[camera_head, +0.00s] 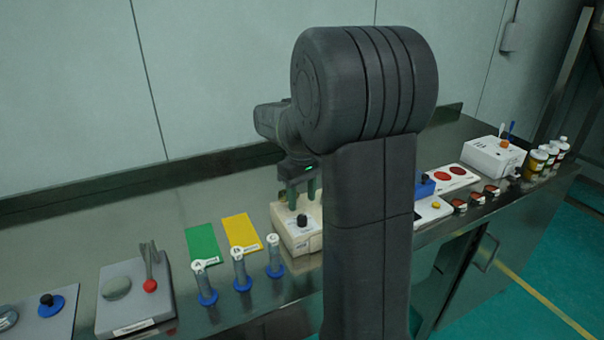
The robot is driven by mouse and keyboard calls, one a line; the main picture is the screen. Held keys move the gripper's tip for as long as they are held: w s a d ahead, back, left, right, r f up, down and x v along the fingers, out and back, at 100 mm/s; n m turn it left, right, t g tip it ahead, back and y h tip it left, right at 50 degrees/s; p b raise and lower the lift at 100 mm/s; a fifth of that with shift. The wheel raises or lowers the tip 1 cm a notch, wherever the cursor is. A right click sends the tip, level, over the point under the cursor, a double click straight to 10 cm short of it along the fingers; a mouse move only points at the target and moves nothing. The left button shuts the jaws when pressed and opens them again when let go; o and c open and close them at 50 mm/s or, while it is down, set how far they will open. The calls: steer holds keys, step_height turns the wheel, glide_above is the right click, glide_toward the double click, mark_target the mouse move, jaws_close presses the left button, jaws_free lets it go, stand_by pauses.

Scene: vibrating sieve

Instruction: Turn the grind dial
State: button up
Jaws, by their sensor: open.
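My gripper (302,189) points down over a cream-coloured box (300,241) in the middle of the bench. Its two fingers are apart, with nothing visible between them. A black dial (302,220) sits on the front part of this box, in front of and below the fingers. No label that names the grind dial can be read, so I cannot confirm that this is it. The right side of the box is hidden behind my arm. I cannot tell whether the fingers touch the box.
Three tubes with blue bases (239,270) stand left of the box, before a green card (202,242) and a yellow card (242,234). A grey device with a red-ended lever (150,285) is further left. A white device (492,156) and several jars (548,152) are right.

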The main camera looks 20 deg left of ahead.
mark_target(302, 216)
step_height(302, 216, up, 8)
steer(key=shift+f, duration=0.1)
stand_by(0.6)
step_height(302, 216, down, 14)
steer(key=shift+r, duration=0.2)
stand_by(0.5)
